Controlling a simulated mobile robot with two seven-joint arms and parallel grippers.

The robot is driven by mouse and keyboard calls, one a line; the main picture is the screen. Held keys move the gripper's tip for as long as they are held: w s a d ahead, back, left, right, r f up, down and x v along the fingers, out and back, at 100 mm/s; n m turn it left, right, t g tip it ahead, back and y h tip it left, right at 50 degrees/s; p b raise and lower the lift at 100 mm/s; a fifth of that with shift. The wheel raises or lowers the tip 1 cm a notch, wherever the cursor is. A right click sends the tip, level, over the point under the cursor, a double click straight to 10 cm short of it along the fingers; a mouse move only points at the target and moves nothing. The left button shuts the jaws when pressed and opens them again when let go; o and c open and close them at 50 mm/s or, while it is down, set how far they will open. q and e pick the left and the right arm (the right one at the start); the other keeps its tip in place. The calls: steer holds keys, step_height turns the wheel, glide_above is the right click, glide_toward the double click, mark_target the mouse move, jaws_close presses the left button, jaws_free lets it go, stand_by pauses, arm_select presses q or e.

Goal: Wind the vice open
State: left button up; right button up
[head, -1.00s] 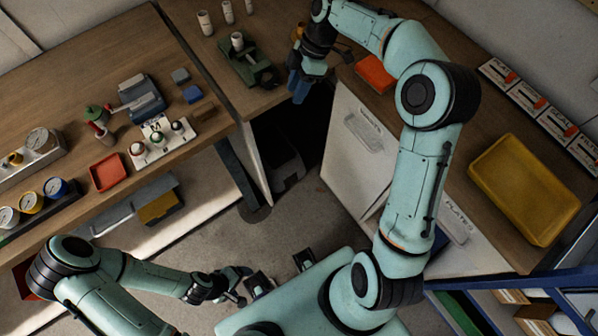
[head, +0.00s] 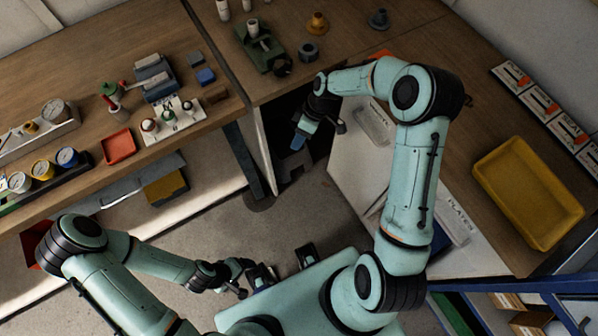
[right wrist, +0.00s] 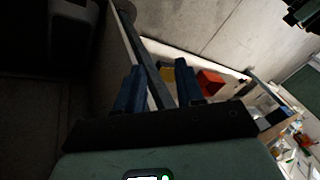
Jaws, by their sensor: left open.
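The green vice (head: 268,55) sits on the back bench near its front edge, with a pale cylinder (head: 253,28) standing at it. A dark round part (head: 283,68) shows at its near end; how wide its jaws are I cannot tell. My right gripper (head: 300,140) is in front of the bench edge, below and to the right of the vice, and apart from it. In the right wrist view its blue fingers (right wrist: 158,66) are spread with nothing between them. My left gripper (head: 247,278) is open and empty, low by my base, far from the vice.
A dark nut-shaped piece (head: 308,50), an orange cone-like piece (head: 318,23) and a dark piece (head: 379,19) stand right of the vice. A red tray (head: 119,146), gauges and small blocks lie on the left bench. A yellow tray (head: 528,190) lies on the right.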

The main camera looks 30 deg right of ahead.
steer(key=s+a+f+m, duration=0.3)
steer(key=s+f, duration=0.3)
steer(key=f, duration=0.3)
steer(key=shift+s+a+f+m, duration=0.25)
steer(key=shift+a+m, duration=0.1)
steer(key=shift+m, duration=0.25)
